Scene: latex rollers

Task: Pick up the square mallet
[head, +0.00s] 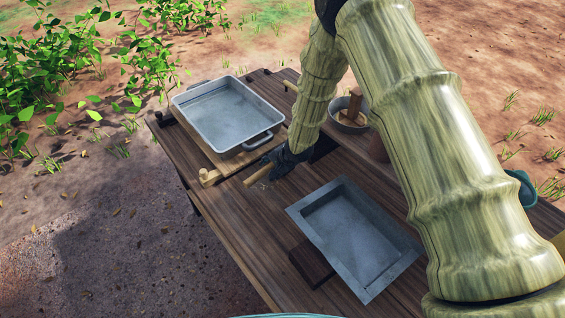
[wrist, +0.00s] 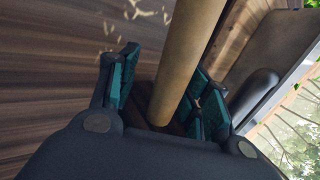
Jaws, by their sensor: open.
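A pale wooden rod (head: 258,175), like a mallet handle, lies at my gripper (head: 272,164) over the table, between the two metal trays. In the wrist view the rod (wrist: 186,60) runs between the teal finger pads of my gripper (wrist: 163,88), with a gap on its left side. The fingers are open around it; I cannot tell whether the right pads touch it. No square mallet head shows on this rod, so I cannot confirm that it is the square mallet. Its far end is hidden by my gripper in the head view.
A deep metal pan (head: 228,112) stands on a wooden board behind left. A shallow metal tray (head: 350,237) lies in front right, beside a dark wooden block (head: 311,264). A bowl (head: 347,122) with a wooden item stands behind my arm. The table's left front (head: 235,217) is clear.

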